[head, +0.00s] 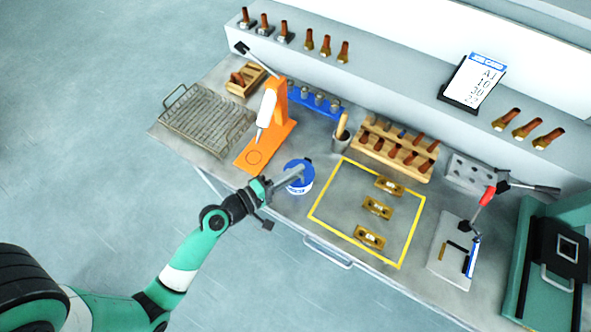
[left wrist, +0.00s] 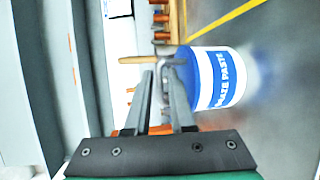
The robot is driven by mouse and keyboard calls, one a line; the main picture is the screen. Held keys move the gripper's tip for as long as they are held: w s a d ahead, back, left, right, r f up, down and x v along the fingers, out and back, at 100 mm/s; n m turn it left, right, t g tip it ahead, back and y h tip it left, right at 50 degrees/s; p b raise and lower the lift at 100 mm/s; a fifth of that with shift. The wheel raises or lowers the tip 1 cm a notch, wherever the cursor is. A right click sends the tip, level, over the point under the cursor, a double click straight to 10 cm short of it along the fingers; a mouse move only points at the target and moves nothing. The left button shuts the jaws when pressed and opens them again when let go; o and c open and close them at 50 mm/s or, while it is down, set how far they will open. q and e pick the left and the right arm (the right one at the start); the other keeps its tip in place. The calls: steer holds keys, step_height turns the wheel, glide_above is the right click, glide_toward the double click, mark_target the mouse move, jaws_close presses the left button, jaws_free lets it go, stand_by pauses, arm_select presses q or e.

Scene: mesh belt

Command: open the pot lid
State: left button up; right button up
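The pot (head: 299,187) is a small white tub with a blue label and a blue lid (head: 291,163), standing on the bench near its front edge. In the left wrist view the pot (left wrist: 222,78) appears turned sideways, with its blue lid (left wrist: 189,72) facing the fingers. The label's word "PASTE" is readable. My left gripper (head: 299,170) reaches over the lid from the left and hides part of it. In the left wrist view its fingers (left wrist: 160,73) are apart, with one near the lid; contact cannot be told. My right gripper is not in view.
An orange stand (head: 265,145) with a white dispenser is left of the pot. A cup with a wooden-handled tool (head: 341,137) is behind right. Right of the pot, a yellow outline (head: 366,160) encloses brass pieces. A wire tray (head: 205,120) lies at far left.

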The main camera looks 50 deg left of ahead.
arm_select(q)
steer(key=shift+w, duration=0.25)
jaws_close()
stand_by(1.3)
